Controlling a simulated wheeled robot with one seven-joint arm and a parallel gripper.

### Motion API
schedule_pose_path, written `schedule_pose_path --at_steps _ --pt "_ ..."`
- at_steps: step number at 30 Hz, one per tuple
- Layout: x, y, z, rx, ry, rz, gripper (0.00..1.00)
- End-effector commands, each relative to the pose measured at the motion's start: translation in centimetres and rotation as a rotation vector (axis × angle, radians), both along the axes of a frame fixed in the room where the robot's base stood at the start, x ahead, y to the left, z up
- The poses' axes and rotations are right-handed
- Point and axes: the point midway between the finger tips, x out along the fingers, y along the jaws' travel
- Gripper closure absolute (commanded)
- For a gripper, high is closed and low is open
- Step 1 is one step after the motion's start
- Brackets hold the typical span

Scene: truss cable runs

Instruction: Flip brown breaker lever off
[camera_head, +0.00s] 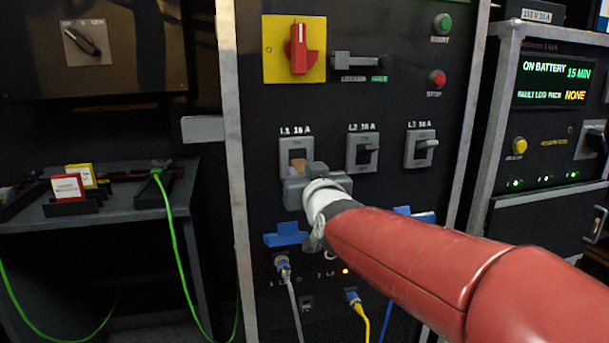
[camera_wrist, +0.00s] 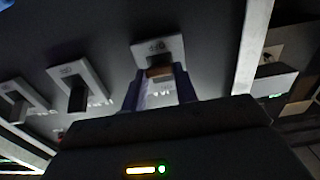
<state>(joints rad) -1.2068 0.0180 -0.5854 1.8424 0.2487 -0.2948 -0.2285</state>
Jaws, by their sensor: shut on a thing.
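The brown breaker lever (camera_head: 298,165) is on the L1 16 A switch plate (camera_head: 297,145), the left one in the row of breakers. My gripper (camera_head: 304,172) is at this plate, with its fingers shut on the lever. In the wrist view the brown lever (camera_wrist: 159,72) shows at the slot, between the two finger tips (camera_wrist: 160,88). The fingers and the gripper body hide much of the lever, so I cannot tell its exact position.
The L2 breaker (camera_head: 363,152) and L3 breaker (camera_head: 420,148) with dark and grey levers are to the right. A red rotary switch (camera_head: 299,50) is above. A side table (camera_head: 110,204) with a green cable stands left.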

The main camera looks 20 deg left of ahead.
Motion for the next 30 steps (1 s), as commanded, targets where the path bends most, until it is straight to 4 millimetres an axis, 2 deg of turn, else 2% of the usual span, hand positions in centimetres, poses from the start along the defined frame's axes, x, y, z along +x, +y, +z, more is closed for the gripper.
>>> schedule_pose_path --at_steps 12,30 --pt "0.2 0.0 -1.6 0.058 -0.093 -0.002 0.94" --pt "0.3 0.2 -1.1 0.091 -0.149 0.001 0.94"
